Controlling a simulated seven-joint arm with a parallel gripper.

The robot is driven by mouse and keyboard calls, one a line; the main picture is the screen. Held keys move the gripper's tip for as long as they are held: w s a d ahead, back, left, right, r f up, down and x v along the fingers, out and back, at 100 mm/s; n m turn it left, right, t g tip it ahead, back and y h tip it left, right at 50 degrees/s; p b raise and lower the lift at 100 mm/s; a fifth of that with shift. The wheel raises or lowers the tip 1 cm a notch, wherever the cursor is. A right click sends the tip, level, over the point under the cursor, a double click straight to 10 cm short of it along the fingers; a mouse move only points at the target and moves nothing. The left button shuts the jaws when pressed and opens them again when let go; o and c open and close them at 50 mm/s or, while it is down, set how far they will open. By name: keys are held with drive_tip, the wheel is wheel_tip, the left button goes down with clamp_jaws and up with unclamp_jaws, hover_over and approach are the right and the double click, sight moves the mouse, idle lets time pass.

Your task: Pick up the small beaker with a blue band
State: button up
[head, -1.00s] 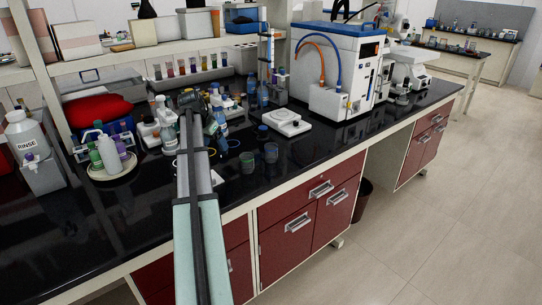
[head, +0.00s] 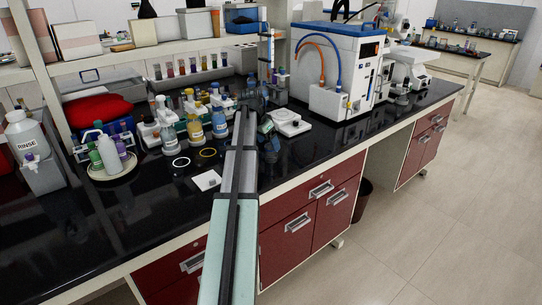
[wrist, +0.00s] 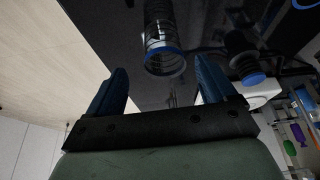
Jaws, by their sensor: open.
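In the wrist view, a clear beaker with a blue band (wrist: 164,55) shows in the gap between the two blue fingers of my gripper (wrist: 161,72), around the level of their tips. The fingers are spread apart, and I see no contact with the glass. A second blue-banded vessel (wrist: 250,74) is to the right, outside the fingers. I cannot tell which is the smaller one. In the head view, my gripper (head: 266,126) is low over the black bench, and my arm hides part of the beaker area. One dark beaker (head: 271,153) shows just right of my arm.
A white balance (head: 288,122) sits close behind and right of my gripper. Labelled bottles (head: 195,130) stand to the left, with a white square (head: 206,180) in front of them. A blue-and-white instrument (head: 342,75) stands at the back right.

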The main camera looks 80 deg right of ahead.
sight(272, 153)
drive_tip(key=shift+d+x, duration=0.15)
drive_tip(key=shift+x, duration=1.75)
drive_tip(key=shift+d+x, duration=0.1)
drive_tip(key=shift+x, duration=1.8)
drive_tip(key=shift+w, duration=0.1)
drive_tip(key=c, duration=1.1)
